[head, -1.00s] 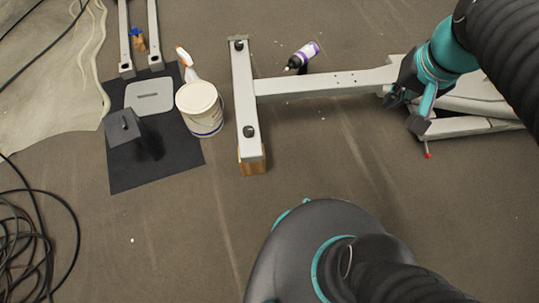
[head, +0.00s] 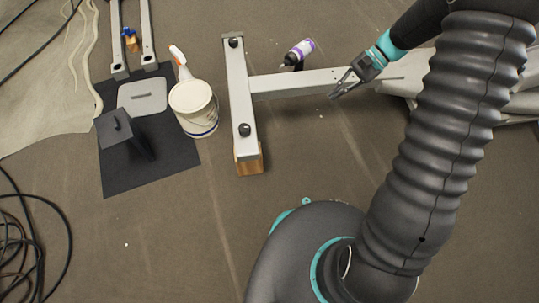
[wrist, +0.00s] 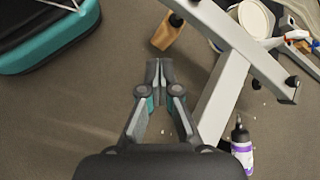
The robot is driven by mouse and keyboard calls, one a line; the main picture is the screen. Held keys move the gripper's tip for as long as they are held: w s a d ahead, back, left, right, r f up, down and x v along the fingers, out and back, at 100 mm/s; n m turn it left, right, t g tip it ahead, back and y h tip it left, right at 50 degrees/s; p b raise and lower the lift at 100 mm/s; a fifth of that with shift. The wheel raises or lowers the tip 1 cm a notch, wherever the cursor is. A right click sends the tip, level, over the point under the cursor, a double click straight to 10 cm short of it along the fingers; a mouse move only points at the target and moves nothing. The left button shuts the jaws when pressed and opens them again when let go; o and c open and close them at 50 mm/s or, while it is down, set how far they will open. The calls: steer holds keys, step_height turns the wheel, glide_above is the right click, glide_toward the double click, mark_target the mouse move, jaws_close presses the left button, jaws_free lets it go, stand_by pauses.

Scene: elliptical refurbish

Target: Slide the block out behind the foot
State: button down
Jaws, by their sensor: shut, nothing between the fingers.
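The wooden block (head: 248,163) sits under the near end of the grey T-shaped foot bar (head: 240,100) in the head view, its near part sticking out. In the wrist view the block (wrist: 168,33) shows at the top middle beside the foot bar's end (wrist: 250,50). How far it reaches under the bar is hidden. My gripper (head: 334,95) is over the right part of the long frame beam (head: 300,84) in the head view, well apart from the block. In the wrist view my gripper (wrist: 159,72) is shut and empty, with bare floor beyond its fingertips.
A white bucket (head: 195,106) stands left of the foot. A dark mat (head: 125,178) holds a light grey cover and a dark box. Black cables (head: 30,240) coil at lower left. Floor near the block is clear.

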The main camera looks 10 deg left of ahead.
steer(key=a+f+m+y+b, duration=0.1)
steer(key=f+m+y, duration=0.1)
steer(key=f, duration=0.9)
steer(key=s+a+f+m+g+y+b, duration=0.1)
steer(key=a+f+m+y, duration=0.1)
steer(key=f, duration=1)
steer(key=a+f+m+y+b, duration=0.1)
steer(key=f+m+y, duration=0.2)
steer(key=f, duration=0.9)
steer(key=shift+s+a+m+y, duration=0.2)
steer(key=shift+a+m+y, duration=0.15)
steer(key=shift+y, duration=0.55)
steer(key=shift+s+a+f, duration=0.1)
steer(key=shift+a+f, duration=0.05)
steer(key=shift+f, duration=0.05)
steer(key=p+x, duration=0.1)
steer(key=x, duration=1.3)
steer(key=shift+r, duration=0.1)
